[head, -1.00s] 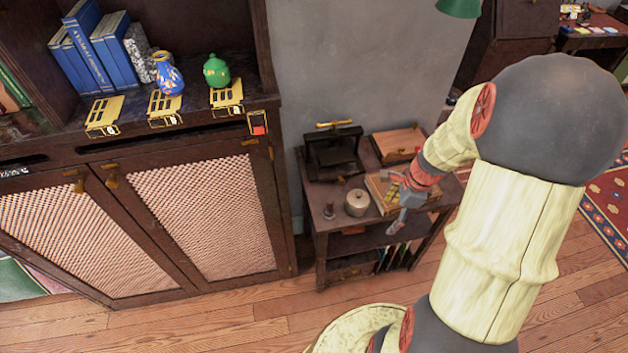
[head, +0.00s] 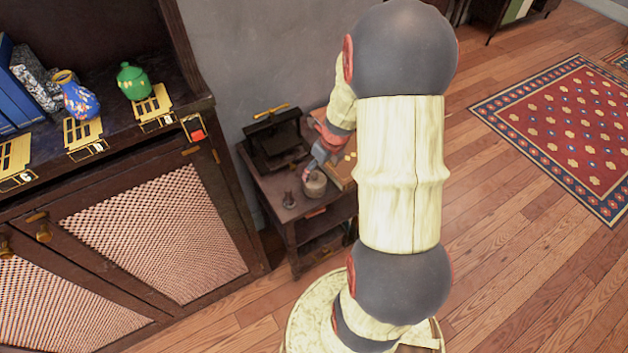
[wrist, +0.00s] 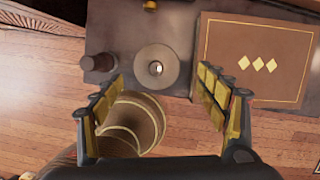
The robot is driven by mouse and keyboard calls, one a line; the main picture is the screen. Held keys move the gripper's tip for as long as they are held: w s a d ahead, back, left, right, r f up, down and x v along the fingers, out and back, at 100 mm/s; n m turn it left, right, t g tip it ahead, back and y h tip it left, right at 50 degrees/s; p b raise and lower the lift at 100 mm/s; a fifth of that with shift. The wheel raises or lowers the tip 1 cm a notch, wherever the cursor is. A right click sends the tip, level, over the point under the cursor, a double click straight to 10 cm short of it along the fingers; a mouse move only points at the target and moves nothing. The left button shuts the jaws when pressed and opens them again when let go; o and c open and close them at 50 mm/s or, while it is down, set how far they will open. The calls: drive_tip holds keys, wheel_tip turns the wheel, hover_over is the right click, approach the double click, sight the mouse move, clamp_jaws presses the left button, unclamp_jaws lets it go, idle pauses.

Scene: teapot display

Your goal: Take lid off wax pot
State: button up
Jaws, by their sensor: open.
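The wax pot (head: 314,186) is a small, round, pale pot on the small dark side table (head: 283,185). In the wrist view its round grey lid (wrist: 145,62) with a small light knob (wrist: 157,69) is seen from above, on the pot. My gripper (wrist: 160,90) is open and empty, with one finger on each side of the picture and the lid just beyond the fingertips, between them. In the head view my gripper (head: 313,164) is close to the pot, partly hidden by my arm. I cannot tell its exact height above the lid.
A dark stamp-like object (head: 289,200) stands left of the pot. A flat brown box with gold diamonds (wrist: 254,62) lies on its right. A black press with a brass handle (head: 273,140) is behind. A cabinet (head: 150,220) stands at left.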

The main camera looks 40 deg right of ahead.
sight(316, 176)
drive_tip(key=x, duration=0.1)
drive_tip(key=b+x, duration=0.2)
drive_tip(key=x, duration=0.1)
drive_tip(key=shift+a, duration=0.35)
drive_tip(key=shift+w+f, duration=0.1)
drive_tip(key=shift+f, duration=0.25)
drive_tip(key=shift+r, duration=0.1)
drive_tip(key=shift+c, duration=0.7)
drive_tip(key=c, duration=1)
drive_tip(key=shift+c, duration=0.7)
